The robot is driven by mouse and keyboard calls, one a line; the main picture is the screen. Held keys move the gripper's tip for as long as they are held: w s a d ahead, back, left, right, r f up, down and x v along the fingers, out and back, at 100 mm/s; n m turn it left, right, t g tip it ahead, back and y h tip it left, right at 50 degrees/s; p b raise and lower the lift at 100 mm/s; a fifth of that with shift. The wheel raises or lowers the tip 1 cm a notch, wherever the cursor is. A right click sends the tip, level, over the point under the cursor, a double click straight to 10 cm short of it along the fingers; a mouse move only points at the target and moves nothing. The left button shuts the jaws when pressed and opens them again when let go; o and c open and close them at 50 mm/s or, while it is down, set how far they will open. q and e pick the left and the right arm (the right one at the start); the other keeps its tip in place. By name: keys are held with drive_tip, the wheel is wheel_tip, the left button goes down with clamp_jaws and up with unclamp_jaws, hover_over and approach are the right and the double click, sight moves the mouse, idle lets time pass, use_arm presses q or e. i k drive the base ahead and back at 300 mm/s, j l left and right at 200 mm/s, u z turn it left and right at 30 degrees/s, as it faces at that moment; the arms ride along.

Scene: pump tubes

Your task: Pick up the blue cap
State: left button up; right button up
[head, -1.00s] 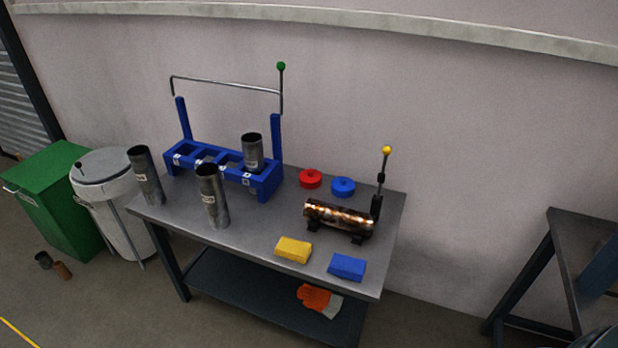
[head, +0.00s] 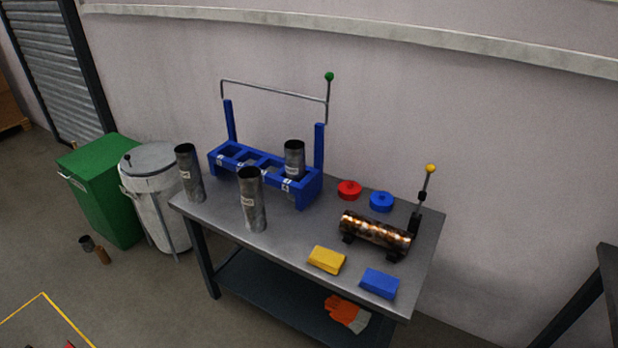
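The blue cap (head: 382,202) is a round blue disc lying on the grey table, toward the back right. A red cap (head: 349,190) of similar shape lies just to its left. The copper-coloured cylinder on its stand (head: 375,231) is in front of the blue cap. Neither of my grippers shows in the head view.
The table (head: 290,243) also holds a blue rack (head: 308,188) with one metal tube in it, two standing tubes (head: 252,200), a yellow block (head: 326,260), a blue block (head: 380,283) and a yellow-knobbed lever (head: 430,168). Bins (head: 102,190) stand left.

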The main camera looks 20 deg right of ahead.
sight(380, 201)
drive_tip(key=i+j, duration=0.15)
drive_tip(key=i, duration=0.3)
drive_tip(key=i+j, duration=0.15)
drive_tip(key=i, duration=0.3)
drive_tip(key=i+j, duration=0.15)
drive_tip(key=i, duration=0.3)
drive_tip(key=z, duration=2)
